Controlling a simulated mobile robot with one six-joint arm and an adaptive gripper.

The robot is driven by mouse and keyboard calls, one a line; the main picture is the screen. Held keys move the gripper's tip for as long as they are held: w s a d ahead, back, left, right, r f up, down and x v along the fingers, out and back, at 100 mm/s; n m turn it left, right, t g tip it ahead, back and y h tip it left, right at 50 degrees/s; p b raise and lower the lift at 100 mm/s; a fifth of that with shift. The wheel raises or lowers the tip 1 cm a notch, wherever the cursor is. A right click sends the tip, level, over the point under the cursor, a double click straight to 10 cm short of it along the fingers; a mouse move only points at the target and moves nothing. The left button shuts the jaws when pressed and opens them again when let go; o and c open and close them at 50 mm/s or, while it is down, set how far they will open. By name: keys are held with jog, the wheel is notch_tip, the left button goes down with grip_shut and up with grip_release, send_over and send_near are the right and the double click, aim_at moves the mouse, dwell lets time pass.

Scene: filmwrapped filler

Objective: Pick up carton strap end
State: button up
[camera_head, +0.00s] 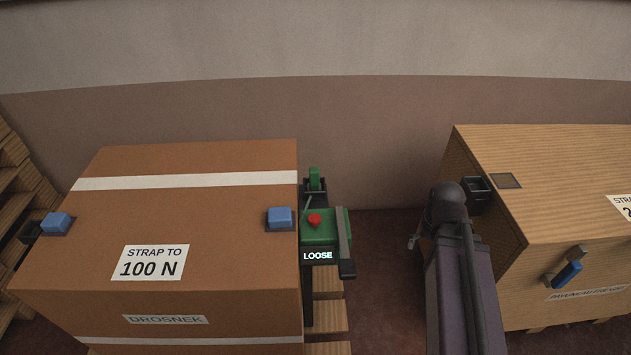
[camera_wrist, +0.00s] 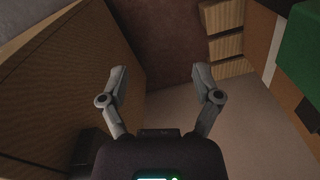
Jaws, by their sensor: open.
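The brown carton (camera_head: 215,270) stands at left in the head view, with "STRAP TO 100 N" and "DROSNEK" labels. Two blue blocks sit on its top, a left one (camera_head: 56,223) and a right one (camera_head: 280,217). A green device (camera_head: 320,228) with a red button and a "LOOSE" display is at its right edge. Behind it a small green piece (camera_head: 314,179) stands in a dark holder. I cannot tell for sure which piece is the carton strap end. My gripper (camera_wrist: 160,75) is open and empty in the wrist view, between the carton and the wooden crate.
The wooden crate (camera_head: 560,190) stands close at right, with a blue-handled piece (camera_head: 570,273) on its front and a dark holder (camera_head: 476,187) by its top edge. Pallet boards (camera_head: 328,316) lie beside the carton. Floor shows in the gap between. A wall closes the back.

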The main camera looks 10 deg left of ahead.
jog(key=w+a+r+m+g+y+p, duration=0.1)
jog(key=w+a+r+m+y+p, duration=0.1)
jog(key=w+a+r+m+y, duration=0.4)
jog(key=w+a+r+m+g+y+p, duration=0.2)
jog(key=w+a+r+m+y, duration=0.3)
jog(key=w+a+r+m, duration=0.3)
jog(key=w+a+r+p, duration=0.1)
jog(key=w+a, duration=0.2)
jog(key=a, duration=0.4)
jog(key=shift+w+r+m+y, duration=0.15)
jog(key=shift+w+m+y, duration=0.15)
jog(key=shift+w+y, duration=0.1)
jog(key=b, duration=0.3)
send_near(312, 168)
jog(key=w+x, duration=0.1)
jog(key=x, duration=0.2)
jog(key=shift+s+a+f+b, duration=0.35)
jog(key=shift+s+a, duration=0.25)
jog(key=shift+s, duration=0.15)
